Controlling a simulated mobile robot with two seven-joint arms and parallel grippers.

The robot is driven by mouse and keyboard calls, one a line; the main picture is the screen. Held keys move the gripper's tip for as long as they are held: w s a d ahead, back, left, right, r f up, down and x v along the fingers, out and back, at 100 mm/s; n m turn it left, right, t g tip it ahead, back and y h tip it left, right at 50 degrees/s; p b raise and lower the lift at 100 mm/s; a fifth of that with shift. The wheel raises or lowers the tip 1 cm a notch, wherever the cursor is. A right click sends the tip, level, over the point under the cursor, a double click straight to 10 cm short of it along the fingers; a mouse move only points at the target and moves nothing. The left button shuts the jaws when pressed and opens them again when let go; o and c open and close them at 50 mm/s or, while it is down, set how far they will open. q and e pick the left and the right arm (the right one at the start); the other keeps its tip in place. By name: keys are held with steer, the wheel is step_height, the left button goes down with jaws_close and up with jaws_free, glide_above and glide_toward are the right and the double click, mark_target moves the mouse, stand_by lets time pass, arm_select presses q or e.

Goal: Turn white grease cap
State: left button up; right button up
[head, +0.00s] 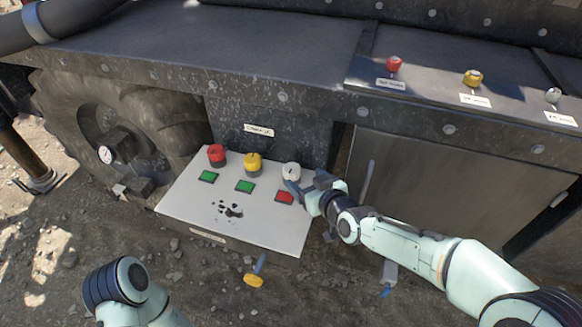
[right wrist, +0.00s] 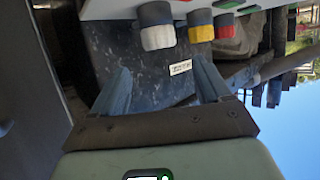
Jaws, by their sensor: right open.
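The white grease cap (head: 291,171) stands at the right of a row of three caps on the pale tilted panel (head: 262,227). It also shows in the right wrist view (right wrist: 158,38), ahead of the fingers. My right gripper (head: 304,183) is just to the right of and in front of the white cap. In the right wrist view its two fingers (right wrist: 163,82) are spread, with nothing between them; the cap is beyond their tips. Only part of my left arm shows at the bottom left; its gripper is out of view.
A red cap (head: 216,155) and a yellow cap (head: 253,163) stand left of the white one. Green (head: 244,187) and red (head: 284,197) buttons sit in front. The dark tank ledge (head: 230,60) overhangs behind. A yellow-headed tool (head: 253,280) lies on the ground.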

mark_target(293, 170)
steer(key=x, duration=0.9)
steer(key=shift+w+a+f, duration=0.15)
steer(key=shift+w+f, duration=0.1)
steer(key=c, duration=1)
